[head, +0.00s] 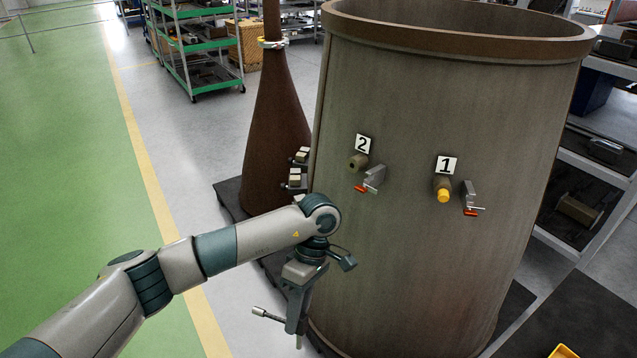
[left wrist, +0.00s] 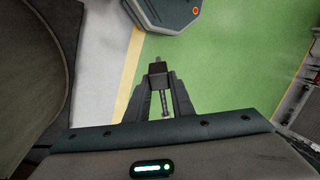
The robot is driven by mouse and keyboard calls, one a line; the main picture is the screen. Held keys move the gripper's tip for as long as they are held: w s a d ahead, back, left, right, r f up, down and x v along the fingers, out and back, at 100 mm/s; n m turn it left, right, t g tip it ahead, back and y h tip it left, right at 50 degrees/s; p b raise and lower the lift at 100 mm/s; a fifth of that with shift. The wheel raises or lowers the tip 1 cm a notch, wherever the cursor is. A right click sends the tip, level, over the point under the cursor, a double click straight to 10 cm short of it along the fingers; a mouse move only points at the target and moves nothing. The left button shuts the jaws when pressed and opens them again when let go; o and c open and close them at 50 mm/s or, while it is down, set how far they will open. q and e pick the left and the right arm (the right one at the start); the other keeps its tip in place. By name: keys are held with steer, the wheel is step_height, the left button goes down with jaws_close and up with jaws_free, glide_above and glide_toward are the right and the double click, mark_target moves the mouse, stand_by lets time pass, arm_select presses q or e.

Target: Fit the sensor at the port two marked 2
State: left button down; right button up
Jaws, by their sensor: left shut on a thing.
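The tall brown-grey casing (head: 430,270) carries two ports. Port two (head: 358,162), under the label 2 (head: 362,144), shows an uncapped dark opening. Port one (head: 443,188), under the label 1 (head: 446,165), has a yellow cap. A metal bracket with a red handle (head: 372,180) is just right of port two. My left gripper (head: 294,322) points down beside the casing's left side, below port two and apart from it. It is shut on the sensor (head: 268,314), a thin metal piece sticking out to the left. In the left wrist view the sensor (left wrist: 158,70) sits between the fingers. My right gripper is out of view.
A brown cone (head: 272,130) stands on a dark pallet behind my arm, with small blocks (head: 296,178) near the casing's edge. A second red-handled bracket (head: 469,198) is right of port one. Green-edged shelves (head: 195,45) are behind. The floor (head: 75,150) at left is clear.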

arm_select(q)
steer(key=w+d+r+n+h+p, duration=0.25)
steer(key=w+r+n+h, duration=0.3)
steer(key=n, duration=0.35)
steer(key=w+d+r+n+h+p, duration=0.2)
steer(key=w+d+r+n+h, duration=0.2)
steer(key=w+n+h, duration=0.4)
steer(key=w+a+r+n+t+p, duration=0.1)
steer(key=w+r+n+t+p, duration=0.1)
steer(key=w+n+t, duration=0.3)
steer(key=w+a+r+n+t+h+p, duration=0.1)
steer(key=w+a+r+n+t+p, duration=0.1)
steer(key=w+r+n+t, duration=0.3)
steer(key=w+n+t, duration=0.1)
steer(key=n+t, duration=0.3)
steer(key=t, duration=0.1)
steer(key=shift+w+n, duration=0.25)
steer(key=shift+n, duration=0.05)
steer(key=shift+a+p, duration=0.1)
steer(key=shift+p, duration=0.2)
steer(key=x, duration=0.2)
steer(key=b+x, duration=0.1)
steer(key=x, duration=0.2)
steer(key=shift+w+a, duration=0.15)
steer(key=shift+w, duration=0.2)
